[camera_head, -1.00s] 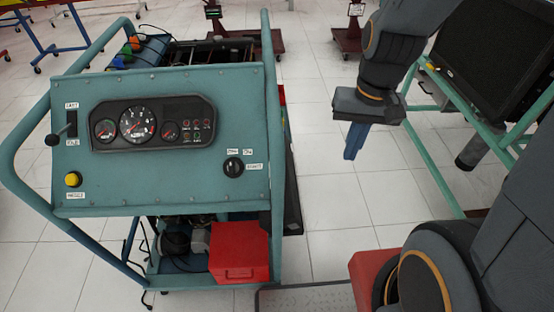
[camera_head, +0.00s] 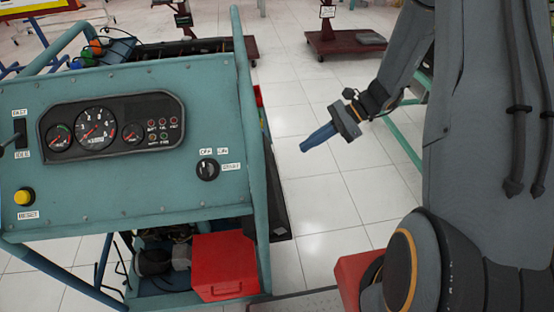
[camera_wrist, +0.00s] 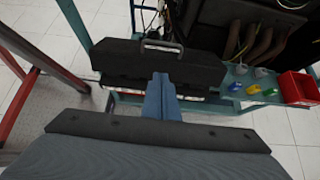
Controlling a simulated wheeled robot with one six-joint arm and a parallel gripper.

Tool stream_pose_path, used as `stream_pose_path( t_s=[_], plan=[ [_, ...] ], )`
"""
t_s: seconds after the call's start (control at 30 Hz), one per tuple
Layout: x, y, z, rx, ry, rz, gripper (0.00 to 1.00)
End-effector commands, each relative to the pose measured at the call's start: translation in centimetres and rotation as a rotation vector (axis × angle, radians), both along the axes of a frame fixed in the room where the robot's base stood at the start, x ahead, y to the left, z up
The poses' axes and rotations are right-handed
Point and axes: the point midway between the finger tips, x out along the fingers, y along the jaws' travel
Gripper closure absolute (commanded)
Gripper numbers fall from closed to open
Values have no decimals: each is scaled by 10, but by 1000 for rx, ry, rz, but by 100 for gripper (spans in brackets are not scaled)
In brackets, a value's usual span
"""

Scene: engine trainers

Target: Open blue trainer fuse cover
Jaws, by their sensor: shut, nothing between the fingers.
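The blue trainer (camera_head: 120,200) is a blue-green engine stand at the left of the head view, with its gauge panel facing me. My gripper (camera_head: 303,148) is shut and empty, its blue fingers pointing left toward the trainer's right side, with a gap between. In the wrist view my gripper (camera_wrist: 160,78) is in front of a dark box-like part with a grey handle (camera_wrist: 162,46) on the trainer's side. This may be the fuse cover; I cannot tell for sure. The fingers overlap its lower middle in the picture; contact cannot be told.
A red box (camera_head: 225,268) sits low on the trainer's frame. The wrist view shows coloured caps (camera_wrist: 252,89) and a red bin (camera_wrist: 299,88) at the right. A dark red stand (camera_head: 345,40) is behind.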

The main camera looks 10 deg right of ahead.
Motion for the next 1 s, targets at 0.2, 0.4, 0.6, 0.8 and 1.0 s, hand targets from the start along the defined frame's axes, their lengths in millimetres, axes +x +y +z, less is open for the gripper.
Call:
stream_pose_path(
  t_s=[0.2,0.4,0.6,0.8,1.0],
  plan=[
    [0,18,-14,6,5,-2,100],
    [0,49,-38,5,6,-2,100],
    [-1,78,-62,3,4,-1,100],
    [0,105,-57,3,2,-1,100],
    [1,116,-57,3,2,-3,100]
  ],
)
